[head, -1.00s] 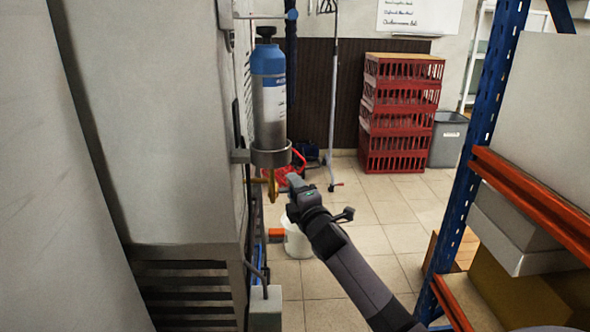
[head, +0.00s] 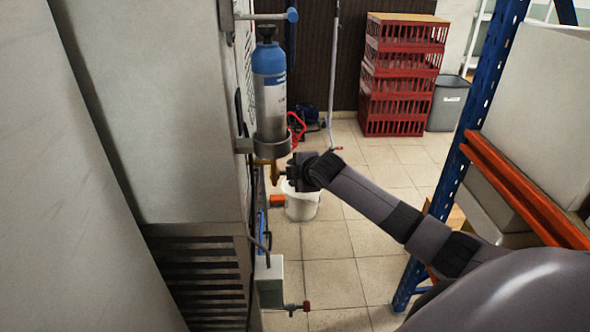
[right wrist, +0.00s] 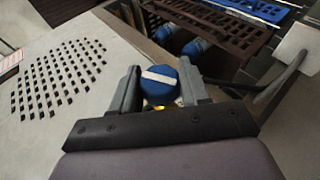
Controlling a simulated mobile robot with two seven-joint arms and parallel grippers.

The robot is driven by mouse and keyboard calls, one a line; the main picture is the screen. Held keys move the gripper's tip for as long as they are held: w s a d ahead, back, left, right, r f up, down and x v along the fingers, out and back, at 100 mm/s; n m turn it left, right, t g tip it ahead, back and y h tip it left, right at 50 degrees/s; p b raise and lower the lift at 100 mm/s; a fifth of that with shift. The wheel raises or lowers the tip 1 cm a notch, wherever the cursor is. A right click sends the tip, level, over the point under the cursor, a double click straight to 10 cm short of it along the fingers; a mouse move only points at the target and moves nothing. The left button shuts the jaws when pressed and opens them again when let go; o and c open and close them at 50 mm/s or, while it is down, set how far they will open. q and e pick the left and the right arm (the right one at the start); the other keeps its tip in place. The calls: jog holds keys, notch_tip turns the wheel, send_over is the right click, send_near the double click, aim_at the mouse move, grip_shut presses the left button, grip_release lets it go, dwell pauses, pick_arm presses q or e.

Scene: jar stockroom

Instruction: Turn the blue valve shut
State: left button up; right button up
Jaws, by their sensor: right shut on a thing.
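The blue valve (right wrist: 159,90) is a round knob with a white bar across its face, in the middle of the right wrist view. The bar runs nearly left to right, slightly tilted. My right gripper (right wrist: 160,74) is shut on it, one finger on each side. In the head view my right gripper (head: 285,172) is at the brass fitting (head: 273,171) under the blue-topped gas cylinder (head: 270,100), and the knob is hidden there. My left gripper is in neither view.
A tall grey cabinet (head: 185,140) stands close on the left. A blue-and-orange rack (head: 470,130) stands on the right. A white bucket (head: 301,206) and red crates (head: 400,90) are beyond. A red-handled valve (head: 305,306) sits low by the cabinet.

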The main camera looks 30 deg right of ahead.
jog(key=m+g+y, duration=0.1)
jog(key=g+y, duration=0.1)
jog(key=g, duration=0.2)
jog(key=shift+f, duration=0.1)
jog(key=shift+s+g, duration=0.1)
jog(key=shift+g, duration=0.3)
dwell(0.4)
jog(key=o, duration=0.9)
jog(key=shift+o, duration=0.2)
jog(key=v, duration=0.7)
jog(key=shift+d, duration=0.1)
